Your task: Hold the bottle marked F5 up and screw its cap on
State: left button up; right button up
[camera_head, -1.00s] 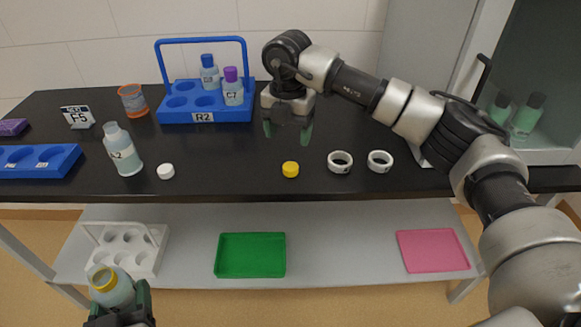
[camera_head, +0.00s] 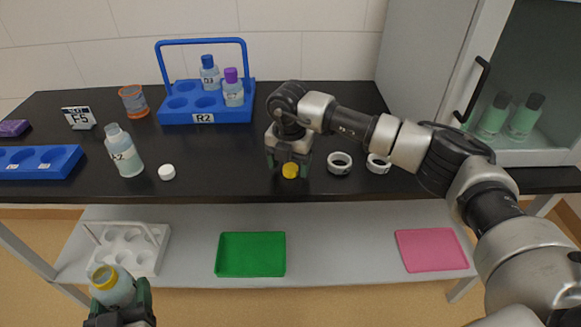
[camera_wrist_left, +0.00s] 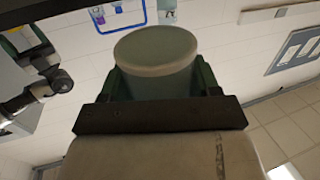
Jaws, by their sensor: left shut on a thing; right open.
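My left gripper (camera_head: 120,305) is shut on a pale bottle (camera_head: 112,287) with a yellow ring at its neck, held low at the front left, in front of the table. No label on it can be read. In the left wrist view the bottle (camera_wrist_left: 158,55) fills the space between the fingers. A yellow cap (camera_head: 290,171) lies on the black table near its front edge. My right gripper (camera_head: 289,162) is open and points down right at the cap, with its fingers on either side. Whether they touch it I cannot tell. A card reading F5 (camera_head: 79,118) stands at the back left.
A white cap (camera_head: 167,172) lies beside a labelled bottle (camera_head: 124,152) on the left. Two white rings (camera_head: 339,163) lie right of the yellow cap. Blue rack R2 (camera_head: 205,117) holds two bottles at the back. A green tray (camera_head: 250,255) and white rack (camera_head: 125,250) are on the lower shelf.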

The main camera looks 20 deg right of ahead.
jog(key=shift+f, duration=0.55)
jog(key=c, duration=1)
jog(key=shift+r, duration=0.1)
pick_arm(q)
jog(key=shift+f, duration=0.2)
pick_arm(e)
notch_tip(320, 180, up, 4)
jog(key=shift+f, duration=0.15)
pick_arm(q)
jog(key=shift+f+b, duration=0.55)
jog(key=shift+b, duration=0.25)
pick_arm(e)
jog(key=s+d+r, duration=0.1)
jog(key=d+r, duration=0.1)
jog(key=d, duration=0.1)
jog(key=s+d+r, duration=0.2)
jog(key=d, duration=0.2)
jog(key=s+d+r, duration=0.1)
jog(key=d+r, duration=0.2)
jog(key=shift+s+d+r, duration=0.1)
jog(key=shift+s+d, duration=0.15)
jog(key=shift+d, duration=0.15)
